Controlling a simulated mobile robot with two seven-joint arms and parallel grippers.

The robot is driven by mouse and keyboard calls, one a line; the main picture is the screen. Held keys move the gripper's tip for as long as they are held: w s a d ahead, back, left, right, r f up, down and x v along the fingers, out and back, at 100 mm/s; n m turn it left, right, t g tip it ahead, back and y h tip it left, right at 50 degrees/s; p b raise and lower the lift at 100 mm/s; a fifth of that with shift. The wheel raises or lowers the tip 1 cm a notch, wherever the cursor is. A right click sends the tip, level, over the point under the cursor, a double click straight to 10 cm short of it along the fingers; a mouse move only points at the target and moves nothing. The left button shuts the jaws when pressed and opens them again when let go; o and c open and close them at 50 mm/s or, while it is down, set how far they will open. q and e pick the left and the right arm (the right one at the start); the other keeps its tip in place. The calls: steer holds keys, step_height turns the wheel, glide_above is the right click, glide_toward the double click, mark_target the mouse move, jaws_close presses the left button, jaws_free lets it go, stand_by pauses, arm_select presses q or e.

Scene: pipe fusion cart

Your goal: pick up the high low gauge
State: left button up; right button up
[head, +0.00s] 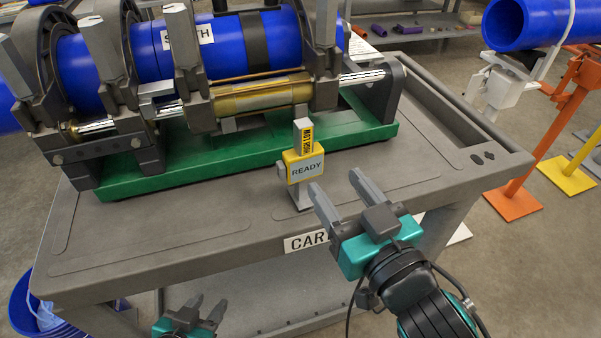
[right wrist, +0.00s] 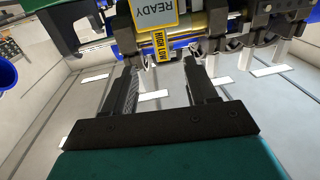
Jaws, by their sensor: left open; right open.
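The high low gauge (head: 304,136) is a small grey upright piece with a yellow label reading HIGH LOW. It stands in a yellow holder marked READY (head: 304,169) on a short grey post near the cart's front edge. In the right wrist view, the gauge's yellow label (right wrist: 161,45) shows beyond and between the fingertips. My right gripper (head: 336,181) is open and empty, just in front and to the right of the holder, apart from the gauge. It also shows in the right wrist view (right wrist: 159,68). My left gripper (head: 207,303) is open and empty, low before the cart.
The grey cart (head: 170,235) carries a fusion machine on a green base (head: 245,146), clamping blue pipe (head: 75,62), close behind the gauge. A blue bucket (head: 25,310) stands lower left. An orange stand (head: 545,150) and another blue pipe (head: 530,22) are at right. The cart's front strip is mostly clear.

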mark_target(307, 143)
steer(key=x, duration=0.7)
steer(key=shift+w, duration=0.1)
steer(key=shift+r+p+x, duration=0.2)
steer(key=shift+p+x, duration=0.2)
steer(key=shift+x, duration=2.2)
jaws_close()
